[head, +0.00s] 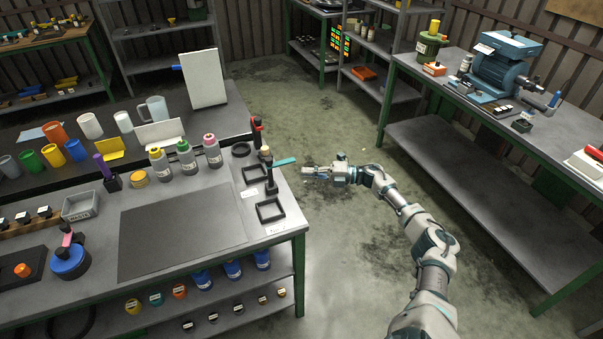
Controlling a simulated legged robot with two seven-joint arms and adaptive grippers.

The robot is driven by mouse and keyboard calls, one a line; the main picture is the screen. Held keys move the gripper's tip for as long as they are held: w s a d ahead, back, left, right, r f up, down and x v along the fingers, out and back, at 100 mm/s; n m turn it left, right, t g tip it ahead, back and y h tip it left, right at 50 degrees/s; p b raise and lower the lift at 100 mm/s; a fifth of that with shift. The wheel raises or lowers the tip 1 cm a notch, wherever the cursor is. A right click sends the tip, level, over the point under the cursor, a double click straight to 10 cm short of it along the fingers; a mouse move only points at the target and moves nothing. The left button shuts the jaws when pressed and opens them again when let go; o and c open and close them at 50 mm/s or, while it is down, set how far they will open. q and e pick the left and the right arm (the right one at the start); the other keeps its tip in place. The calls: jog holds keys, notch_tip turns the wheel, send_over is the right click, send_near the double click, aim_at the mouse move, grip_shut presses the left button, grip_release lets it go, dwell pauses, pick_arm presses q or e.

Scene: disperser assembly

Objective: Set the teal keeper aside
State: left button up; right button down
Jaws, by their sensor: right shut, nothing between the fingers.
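The teal keeper (285,161) is a thin flat strip at the right end of the near workbench. Its left end meets a small black stand (271,184) with a pale tan top, and its right end sticks out towards the bench edge. I cannot tell how it is held there. My right gripper (307,171) is shut and empty, just right of the keeper's free end and apart from it, past the bench's right edge. My left gripper is out of view.
Black square frames (270,211) lie by the stand. Several capped grey bottles (212,151) stand to the left. A dark mat (180,230) lies bare in the bench's middle. Open floor (340,260) separates this bench from the right-hand bench with a blue machine (500,68).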

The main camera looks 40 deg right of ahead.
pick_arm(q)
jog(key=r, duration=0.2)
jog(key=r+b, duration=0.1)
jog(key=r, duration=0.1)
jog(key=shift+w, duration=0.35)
pick_arm(e)
jog(key=s+d, duration=0.3)
jog(key=d, duration=0.3)
jog(key=shift+f, duration=0.4)
jog(key=shift+s+a+r, duration=0.1)
jog(key=shift+d, duration=0.2)
